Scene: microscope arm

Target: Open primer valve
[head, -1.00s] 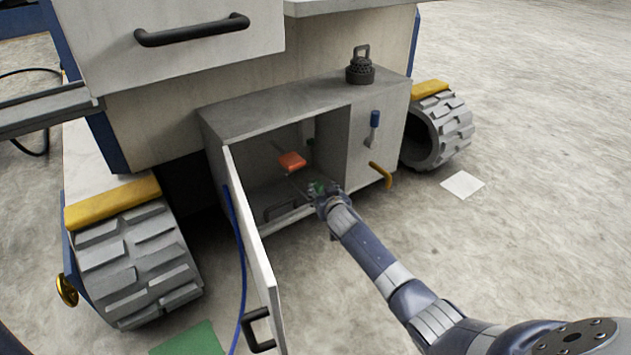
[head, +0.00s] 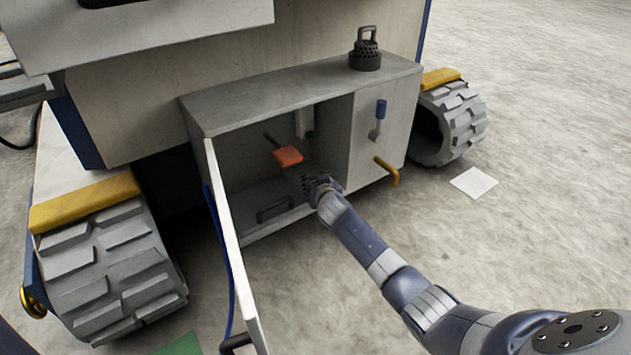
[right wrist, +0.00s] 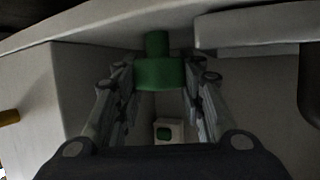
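A green, stepped valve-like part (right wrist: 159,73) shows in the right wrist view between the two fingers of my right gripper (right wrist: 160,88). The fingers flank it closely on both sides, and I cannot tell whether they press on it. In the head view my right gripper (head: 318,184) is at the front of the open cabinet, near its lower right edge. The green part between the fingers is hidden there. An orange-red handle (head: 288,156) sits inside the cabinet, up and left of the gripper. My left gripper is not in view.
The cabinet door (head: 232,245) stands open at left. Treaded wheels (head: 110,265) flank the cabinet. Floor at right is mostly clear.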

